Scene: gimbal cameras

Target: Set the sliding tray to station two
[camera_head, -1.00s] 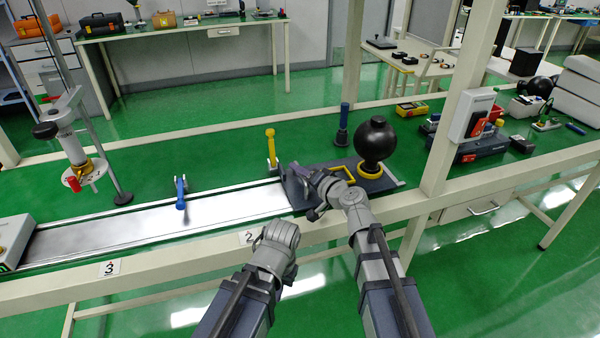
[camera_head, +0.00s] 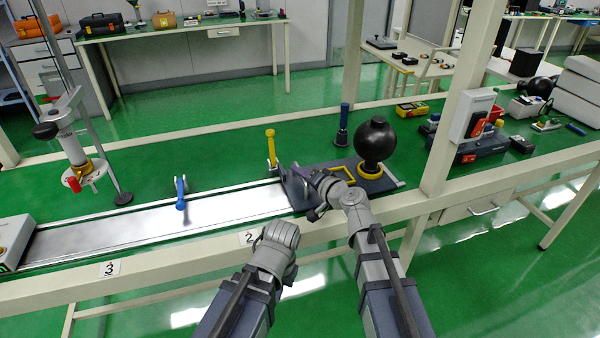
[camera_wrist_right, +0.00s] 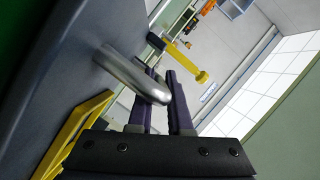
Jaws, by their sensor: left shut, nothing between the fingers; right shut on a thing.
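The dark grey sliding tray (camera_head: 388,182) sits at the right end of the silver rail (camera_head: 130,228) and carries a black ball (camera_head: 375,138) in a yellow ring. My right gripper (camera_head: 297,174) is at the tray's left end. The right wrist view shows its fingers (camera_wrist_right: 160,88) shut on a silver rounded handle (camera_wrist_right: 130,72). A yellow lever (camera_head: 271,146) stands upright behind the rail beside the tray's left end. A blue lever (camera_head: 181,193) farther left lies over the rail. The "2" label (camera_head: 247,238) is partly hidden by my left gripper (camera_head: 282,234), which is shut and empty.
The "3" label (camera_head: 109,268) is on the front beam at left. A white box (camera_head: 12,240) stands at the rail's left end. A white post (camera_head: 460,110) rises right of the tray.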

